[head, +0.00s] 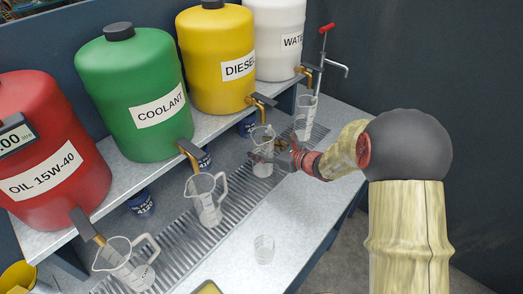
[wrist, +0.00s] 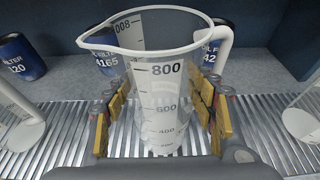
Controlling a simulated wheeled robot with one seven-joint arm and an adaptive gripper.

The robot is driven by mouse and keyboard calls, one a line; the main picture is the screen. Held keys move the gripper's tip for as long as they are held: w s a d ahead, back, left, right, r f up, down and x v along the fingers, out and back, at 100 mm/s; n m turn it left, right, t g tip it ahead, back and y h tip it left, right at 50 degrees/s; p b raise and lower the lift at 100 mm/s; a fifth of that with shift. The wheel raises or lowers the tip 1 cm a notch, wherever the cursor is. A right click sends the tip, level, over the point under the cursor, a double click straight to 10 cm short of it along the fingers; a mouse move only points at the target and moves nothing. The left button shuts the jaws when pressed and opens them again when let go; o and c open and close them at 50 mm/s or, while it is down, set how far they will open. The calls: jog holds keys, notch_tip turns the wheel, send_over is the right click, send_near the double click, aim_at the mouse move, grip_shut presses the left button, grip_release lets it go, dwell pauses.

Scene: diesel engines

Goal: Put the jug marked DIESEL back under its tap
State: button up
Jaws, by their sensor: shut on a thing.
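My gripper (head: 284,157) is shut on a clear graduated jug (head: 262,166), which stands upright. In the wrist view the jug (wrist: 160,95) sits between the two gold-padded fingers, with its handle at the upper right and its spout at the left. The jug is below the brass tap (head: 260,101) of the yellow drum marked DIESEL (head: 222,60). Its base is over the slatted drip grate (wrist: 75,150); I cannot tell if it touches. No DIESEL mark is readable on the jug.
Similar jugs stand under the COOLANT tap (head: 190,148), the OIL tap (head: 86,226) and near the WATER tap (head: 305,72). A small clear cup (head: 264,249) stands on the front bench. Blue filter cans (wrist: 18,55) stand behind the grate.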

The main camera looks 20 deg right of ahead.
jog(key=shift+f, duration=0.1)
jog(key=shift+f, duration=0.15)
jog(key=o, duration=1.1)
jog(key=shift+o, duration=0.5)
